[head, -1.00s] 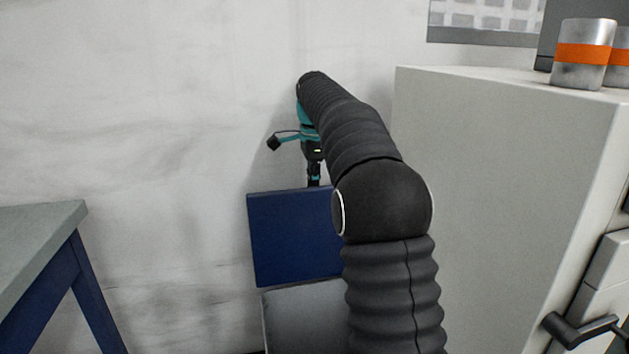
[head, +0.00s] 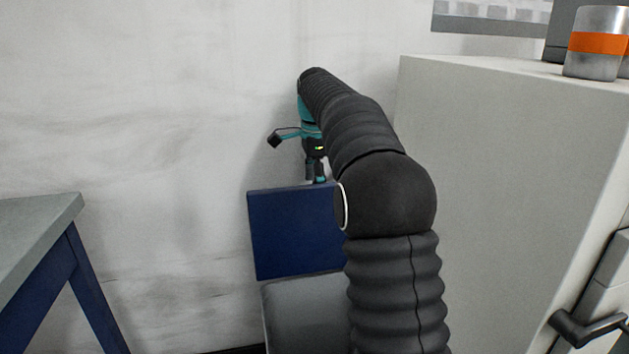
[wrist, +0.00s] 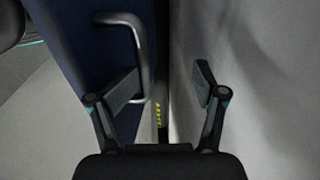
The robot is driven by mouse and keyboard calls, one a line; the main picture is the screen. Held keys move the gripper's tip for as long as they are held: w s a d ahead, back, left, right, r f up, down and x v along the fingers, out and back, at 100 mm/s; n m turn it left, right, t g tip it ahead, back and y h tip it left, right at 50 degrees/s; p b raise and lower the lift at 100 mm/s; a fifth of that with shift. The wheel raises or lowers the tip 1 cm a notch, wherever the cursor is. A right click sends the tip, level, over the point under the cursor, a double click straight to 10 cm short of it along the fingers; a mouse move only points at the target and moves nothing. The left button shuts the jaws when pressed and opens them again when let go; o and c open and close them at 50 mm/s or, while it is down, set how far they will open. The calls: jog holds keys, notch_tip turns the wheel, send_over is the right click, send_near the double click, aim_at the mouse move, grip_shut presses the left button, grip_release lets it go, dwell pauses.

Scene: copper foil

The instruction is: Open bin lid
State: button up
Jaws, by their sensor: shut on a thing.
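The bin lid (head: 295,235) is a dark blue panel standing upright above the grey bin (head: 305,312), near the wall. My gripper (head: 317,172) is at the lid's top edge, partly behind my arm. The blue lid face (wrist: 80,70) carries a grey bar handle (wrist: 143,50), which the left finger overlaps. The right finger is on the side of the pale wall. Exact contact points are hard to see.
A grey-topped table (head: 45,225) with blue legs stands at the left. A large pale cabinet (head: 500,150) stands close on the right, with a metal can with an orange band (head: 597,42) on top. The pale wall (head: 150,120) is close behind the lid.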

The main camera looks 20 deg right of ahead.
jog(key=shift+f, duration=0.5)
jog(key=shift+c, duration=0.4)
jog(key=shift+w+r, duration=0.1)
jog(key=shift+r, duration=0.05)
notch_tip(320, 180, up, 13)
jog(key=s, duration=0.1)
jog(key=shift+s+a, duration=0.1)
